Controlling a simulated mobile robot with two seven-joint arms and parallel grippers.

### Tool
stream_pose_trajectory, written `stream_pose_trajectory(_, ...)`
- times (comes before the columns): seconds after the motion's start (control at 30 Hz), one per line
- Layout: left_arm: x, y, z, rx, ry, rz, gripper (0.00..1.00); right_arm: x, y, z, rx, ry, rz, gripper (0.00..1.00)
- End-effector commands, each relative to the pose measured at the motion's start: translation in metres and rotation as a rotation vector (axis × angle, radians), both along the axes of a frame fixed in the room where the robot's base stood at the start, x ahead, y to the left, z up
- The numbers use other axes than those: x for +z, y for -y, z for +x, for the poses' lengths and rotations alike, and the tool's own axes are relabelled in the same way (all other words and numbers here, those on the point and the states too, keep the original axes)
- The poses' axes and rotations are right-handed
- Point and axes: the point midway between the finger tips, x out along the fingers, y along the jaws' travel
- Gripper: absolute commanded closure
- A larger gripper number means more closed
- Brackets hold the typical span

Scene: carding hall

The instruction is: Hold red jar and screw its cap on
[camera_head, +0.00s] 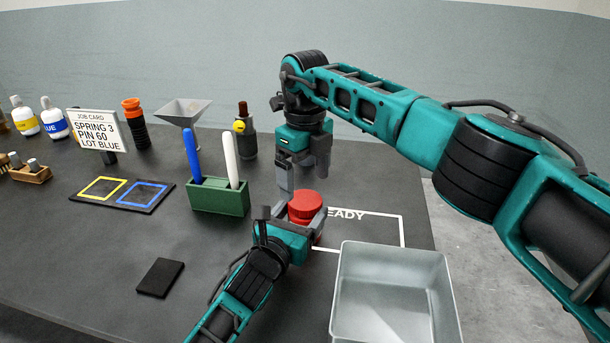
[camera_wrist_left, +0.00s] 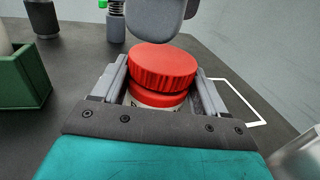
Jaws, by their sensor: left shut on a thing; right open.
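The red jar (camera_wrist_left: 148,97) stands upright between the fingers of my left gripper (camera_head: 293,222), which is shut on its sides. A pale label strip shows just below its red upper part in the left wrist view. The ribbed red cap (camera_head: 305,204) rests on top of the jar and also shows in the left wrist view (camera_wrist_left: 163,66). It looks slightly tilted there; I cannot tell whether the threads engage. My right gripper (camera_head: 303,178) is open, pointing down just above the cap, with its fingers apart and empty. The jar's lower body is mostly hidden by my left gripper.
A white-outlined area marked READY (camera_head: 402,232) lies beside the jar. A grey bin (camera_head: 395,250) stands at front right. A green holder (camera_head: 218,197) with a blue and a white pen stands left. A black pad (camera_head: 160,277) lies at front left, with clear table around it.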

Motion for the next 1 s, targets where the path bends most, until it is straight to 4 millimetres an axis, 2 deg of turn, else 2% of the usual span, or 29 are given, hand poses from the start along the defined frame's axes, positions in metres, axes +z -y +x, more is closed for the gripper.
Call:
stream_pose_trajectory(0.13,-0.001,0.000,0.000,0.001,-0.001,0.000,1.00,0.007,0.000,0.001,0.098,0.002,0.001,0.08)
stream_pose_trajectory(0.5,-0.001,0.000,0.000,0.000,-0.001,0.000,1.00,0.033,0.000,0.000,0.513,0.001,0.000,0.08)
stream_pose_trajectory(1.0,-0.001,0.000,0.000,0.000,0.000,0.001,1.00,0.032,0.000,0.000,0.560,0.000,0.000,0.08)
